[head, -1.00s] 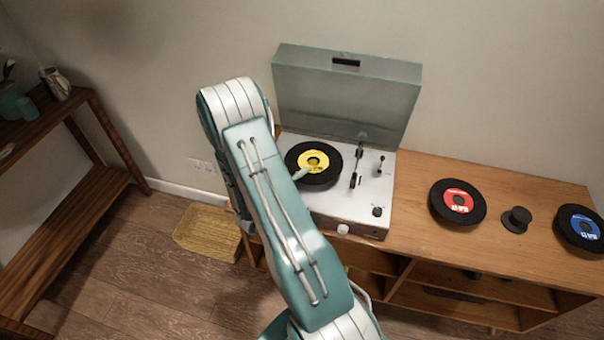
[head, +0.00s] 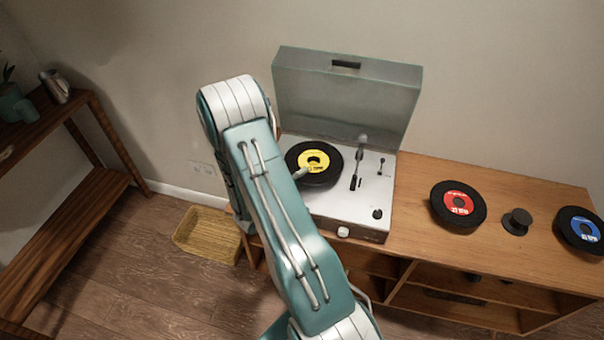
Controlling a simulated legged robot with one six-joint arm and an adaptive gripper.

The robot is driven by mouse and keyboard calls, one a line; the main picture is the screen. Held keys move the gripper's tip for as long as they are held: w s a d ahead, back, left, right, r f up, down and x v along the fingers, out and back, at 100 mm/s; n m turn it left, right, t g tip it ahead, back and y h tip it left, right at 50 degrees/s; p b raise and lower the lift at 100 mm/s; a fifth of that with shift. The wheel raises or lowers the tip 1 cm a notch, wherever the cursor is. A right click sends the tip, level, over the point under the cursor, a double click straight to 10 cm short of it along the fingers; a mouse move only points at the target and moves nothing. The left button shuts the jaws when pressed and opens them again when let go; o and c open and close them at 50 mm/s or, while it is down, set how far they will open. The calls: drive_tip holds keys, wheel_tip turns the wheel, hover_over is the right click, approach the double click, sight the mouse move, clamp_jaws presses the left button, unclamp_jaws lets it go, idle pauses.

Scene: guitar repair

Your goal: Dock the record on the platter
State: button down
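A black record with a yellow label (head: 331,152) is at the platter of the open turntable (head: 346,210). The platter beneath it is hidden, so I cannot tell whether the record lies fully seated.
The tonearm (head: 357,170) stands right of the record, and the lid (head: 345,95) is raised behind. A red-label record (head: 440,204), a black knob-like piece (head: 517,221) and a blue-label record (head: 566,238) sit on the wooden cabinet (head: 415,240). A yellow basket (head: 205,236) is on the floor.

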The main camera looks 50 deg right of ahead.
drive_tip(key=shift+f, duration=0.85)
idle(0.3)
drive_tip(key=c, duration=1.1)
unclamp_jaws()
drive_tip(key=shift+s, duration=0.1)
drive_tip(key=shift+a+f, duration=0.2)
drive_tip(key=shift+a, duration=0.3)
drive_tip(key=shift+a+r, duration=0.2)
drive_tip(key=shift+a, duration=4.75)
